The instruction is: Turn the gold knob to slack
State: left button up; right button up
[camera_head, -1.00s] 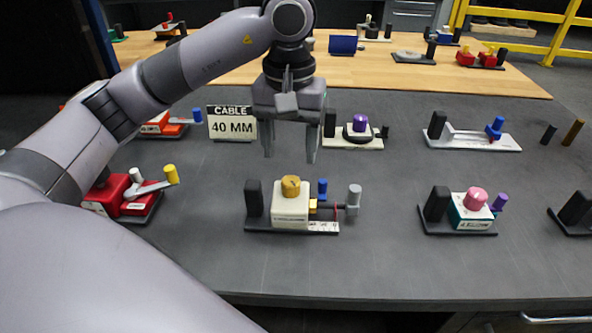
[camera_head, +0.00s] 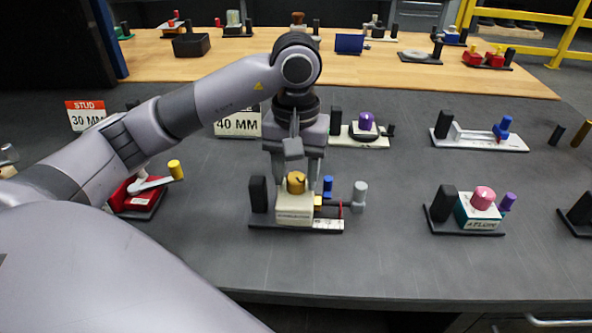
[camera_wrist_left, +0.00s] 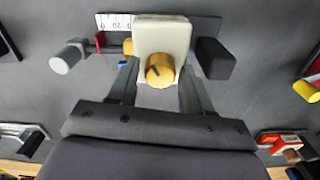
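The gold knob (camera_head: 296,182) sits on top of a cream block (camera_head: 294,208) on a black base plate near the middle of the table. It also shows in the left wrist view (camera_wrist_left: 160,70), with a dark mark on its face. My left gripper (camera_head: 296,178) points down just behind and above the knob. In the left wrist view its two fingers (camera_wrist_left: 157,85) are apart, one on each side of the knob, with visible gaps. A grey cylinder (camera_head: 360,194), a red pointer and a printed scale (camera_head: 328,225) are right of the block. My right gripper is not in view.
A black post (camera_head: 259,194) stands left of the block, and a blue peg (camera_head: 327,186) stands close to its right. A pink-knob device (camera_head: 483,198) is to the right, and a red device with a yellow handle (camera_head: 176,170) to the left. Grey table in front is clear.

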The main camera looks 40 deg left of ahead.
pick_arm(q)
jog(key=c, duration=0.7)
